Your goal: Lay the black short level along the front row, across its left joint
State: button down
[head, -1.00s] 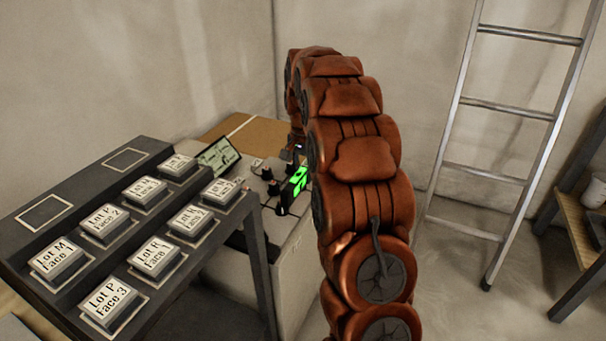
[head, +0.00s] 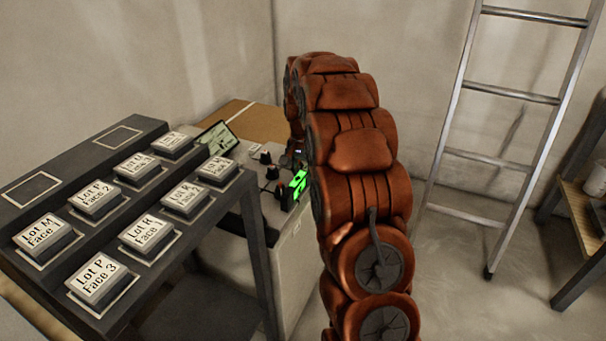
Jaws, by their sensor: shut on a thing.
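A small dark bar with a bright green face (head: 298,186), which I take to be the black short level, is at the left edge of my arm in the head view. It is tilted, over the pale worktop (head: 247,152). My gripper (head: 299,155) shows only as a small dark part with a bluish spot. Whether the level touches the surface cannot be told. The front row and its left joint are not clearly visible; the arm covers much of that area.
Black knobs (head: 272,173) stand on the worktop close to the level. A dark rack (head: 62,170) with several labelled blocks stands at the left, and a tilted dark-framed panel (head: 217,138) is behind it. A ladder (head: 456,150) leans at the right.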

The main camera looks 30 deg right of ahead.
aim_at(302, 172)
jog(key=shift+f, duration=0.2)
dwell(0.7)
jog(key=c, duration=0.9)
grip_release()
jog(key=shift+r, duration=0.15)
notch_tip(302, 172, up, 12)
jog(key=shift+f, duration=0.1)
